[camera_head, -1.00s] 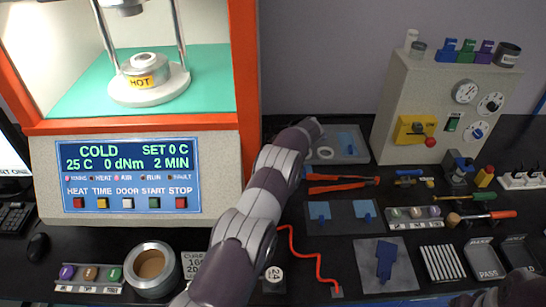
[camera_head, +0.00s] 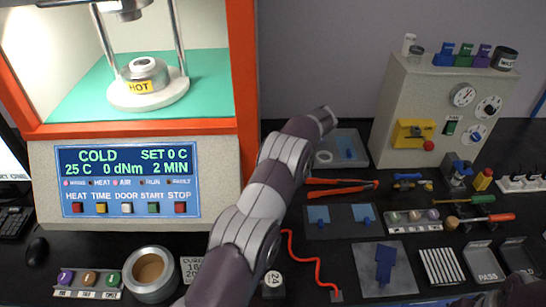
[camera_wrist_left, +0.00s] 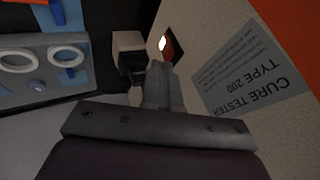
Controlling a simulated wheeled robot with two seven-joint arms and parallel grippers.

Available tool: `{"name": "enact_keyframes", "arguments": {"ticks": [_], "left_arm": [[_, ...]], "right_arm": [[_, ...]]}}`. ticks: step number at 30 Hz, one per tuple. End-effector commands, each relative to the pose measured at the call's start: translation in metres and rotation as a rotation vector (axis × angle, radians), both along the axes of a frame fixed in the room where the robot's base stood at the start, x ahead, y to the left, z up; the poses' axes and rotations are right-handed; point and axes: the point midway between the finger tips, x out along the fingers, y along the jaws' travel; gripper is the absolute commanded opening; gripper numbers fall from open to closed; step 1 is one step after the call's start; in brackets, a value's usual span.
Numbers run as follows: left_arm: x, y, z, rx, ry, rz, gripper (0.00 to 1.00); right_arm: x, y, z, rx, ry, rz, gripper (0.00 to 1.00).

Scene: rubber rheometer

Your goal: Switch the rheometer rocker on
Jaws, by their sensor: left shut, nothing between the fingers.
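The rheometer (camera_head: 140,228) stands at the left with its blue display lit, reading COLD, 25 C, 0 dNm. In the left wrist view its speckled side wall carries a dark red rocker (camera_wrist_left: 175,50) with a bright white spot. Which way the rocker is tipped I cannot tell. My left gripper (camera_wrist_left: 161,68) is shut and empty, its fingertips just in front of the rocker's lower left edge; contact is unclear. In the head view my left gripper (camera_head: 328,118) is beyond the rheometer's right edge, and the rocker is hidden there.
A dark block with a pale top (camera_wrist_left: 128,45) is left of my fingers in the wrist view. A grey tray with rings (camera_wrist_left: 60,65) lies further left. A cream control box (camera_head: 430,110) stands at the right. Tools and trays cover the bench between.

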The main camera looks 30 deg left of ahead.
Motion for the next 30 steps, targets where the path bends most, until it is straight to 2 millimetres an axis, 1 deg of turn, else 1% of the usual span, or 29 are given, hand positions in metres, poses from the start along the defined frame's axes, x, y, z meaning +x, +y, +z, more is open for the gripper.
{"name": "enact_keyframes", "arguments": {"ticks": [1, 6, 12, 27, 30], "left_arm": [[0.000, -0.008, 0.008, 0.000, -0.001, -0.002, 0.00], [-0.002, -0.028, 0.035, 0.000, -0.001, -0.002, 0.00], [-0.003, -0.040, 0.051, 0.000, 0.001, -0.001, 0.00], [-0.003, -0.041, 0.053, 0.000, 0.001, -0.001, 0.00], [-0.002, -0.042, 0.052, -0.003, -0.033, 0.035, 0.00]], "right_arm": [[0.000, 0.000, -0.004, 0.000, 0.000, 0.000, 0.43], [0.000, 0.000, -0.007, 0.000, 0.000, 0.000, 0.43], [0.000, 0.000, -0.008, 0.000, 0.000, 0.000, 0.43], [0.000, 0.000, -0.008, 0.000, 0.000, 0.000, 0.43], [0.000, 0.000, -0.008, 0.000, 0.000, 0.000, 0.43]]}}
